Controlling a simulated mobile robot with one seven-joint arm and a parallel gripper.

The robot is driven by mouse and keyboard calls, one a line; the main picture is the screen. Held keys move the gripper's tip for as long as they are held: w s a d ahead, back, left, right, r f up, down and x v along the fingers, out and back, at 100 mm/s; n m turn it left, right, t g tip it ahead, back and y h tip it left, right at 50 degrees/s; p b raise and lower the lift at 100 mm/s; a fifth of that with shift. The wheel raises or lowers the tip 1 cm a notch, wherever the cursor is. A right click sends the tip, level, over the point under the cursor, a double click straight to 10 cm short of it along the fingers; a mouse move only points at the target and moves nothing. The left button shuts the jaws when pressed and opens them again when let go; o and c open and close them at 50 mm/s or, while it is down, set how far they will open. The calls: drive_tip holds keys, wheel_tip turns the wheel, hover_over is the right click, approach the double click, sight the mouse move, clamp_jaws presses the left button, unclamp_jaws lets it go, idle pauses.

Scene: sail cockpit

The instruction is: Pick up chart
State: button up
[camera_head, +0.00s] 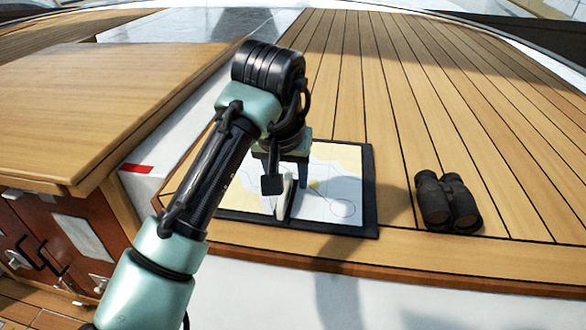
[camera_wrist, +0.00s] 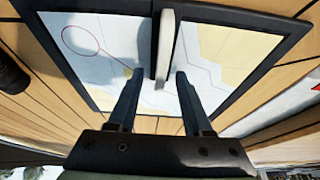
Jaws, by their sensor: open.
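The chart (camera_head: 335,195) lies flat on the wooden deck, in a dark frame, with pale blue and yellow areas. It fills much of the wrist view (camera_wrist: 110,60), where a red circle and a line show on it. A pale upright handle-like bar (camera_wrist: 166,45) stands on the middle of the chart; it also shows in the head view (camera_head: 284,198). My gripper (camera_wrist: 155,78) is open and above the chart, its two dark fingers either side of the bar's near end. I cannot tell whether they touch it. My arm hides the chart's left part in the head view.
Black binoculars (camera_head: 447,202) stand on the deck to the right of the chart. A wooden cabinet top (camera_head: 100,90) is at the left, with a white side bearing a red mark. The planked deck (camera_head: 400,90) behind the chart is clear.

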drive_tip(key=shift+c, duration=0.2)
clamp_jaws()
idle(1.2)
